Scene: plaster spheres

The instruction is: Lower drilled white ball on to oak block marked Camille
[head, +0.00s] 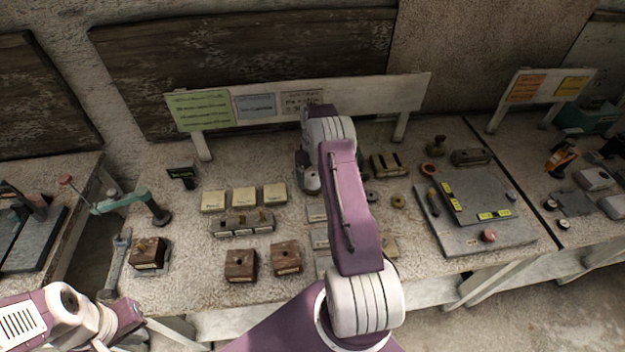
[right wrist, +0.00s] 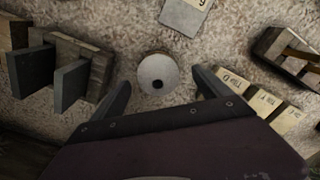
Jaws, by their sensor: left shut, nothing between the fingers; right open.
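A white ball (right wrist: 158,73) with a dark drilled hole facing up shows in the right wrist view. It lies between the fingertips of my right gripper (right wrist: 162,80), which is open with a gap on either side. In the head view the ball (head: 312,182) is partly hidden by my right arm, and the right gripper (head: 305,166) is mostly hidden there too. Brown wooden blocks with small labels stand near the front: a left one (head: 148,252), a middle one (head: 240,265) and a right one (head: 287,257). Their lettering is too small to read. My left gripper (head: 128,316) is shut and empty at lower left.
Three cream labelled blocks (head: 244,197) stand behind a grey holder (head: 242,223) left of my right arm. A grey plate (head: 470,215) with yellow tags is at right. A sign board (head: 290,100) stands at the back.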

